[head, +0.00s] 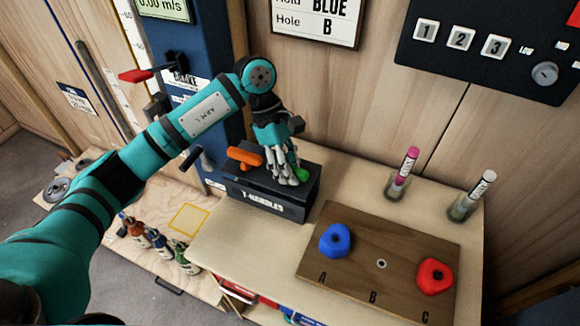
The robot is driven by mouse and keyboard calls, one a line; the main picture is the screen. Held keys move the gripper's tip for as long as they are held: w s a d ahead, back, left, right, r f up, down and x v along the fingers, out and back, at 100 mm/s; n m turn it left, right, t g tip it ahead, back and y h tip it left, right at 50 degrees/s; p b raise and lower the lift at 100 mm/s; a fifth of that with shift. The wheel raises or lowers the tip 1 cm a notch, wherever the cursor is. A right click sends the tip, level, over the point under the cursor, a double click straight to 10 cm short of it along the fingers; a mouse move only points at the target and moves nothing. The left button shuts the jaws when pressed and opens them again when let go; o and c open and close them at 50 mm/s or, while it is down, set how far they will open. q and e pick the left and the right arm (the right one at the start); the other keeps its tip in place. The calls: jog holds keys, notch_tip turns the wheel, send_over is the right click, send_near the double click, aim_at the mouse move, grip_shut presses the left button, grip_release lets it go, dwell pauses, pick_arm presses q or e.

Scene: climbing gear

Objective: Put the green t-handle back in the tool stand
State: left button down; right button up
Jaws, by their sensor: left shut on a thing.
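The green t-handle (302,174) shows as a small green end at the fingertips of my left gripper (290,176). My left gripper is shut on it, over the right part of the dark tool stand (268,210) labelled T-HANDLES. The fingers hide most of the handle, and I cannot tell whether its shaft is in a hole of the stand. An orange t-handle (245,157) sits in the left part of the stand, close beside the gripper. My right gripper is not in view.
A wooden board (345,272) with a blue hold (335,239) and a red hold (435,276) lies right of the stand. Two clear holders with a pink marker (409,165) and a white marker (485,184) stand behind. Several bottles (158,242) stand lower left.

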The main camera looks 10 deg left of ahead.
pick_arm(q)
jog(key=c, duration=1.1)
grip_release()
jog(key=shift+o, duration=0.2)
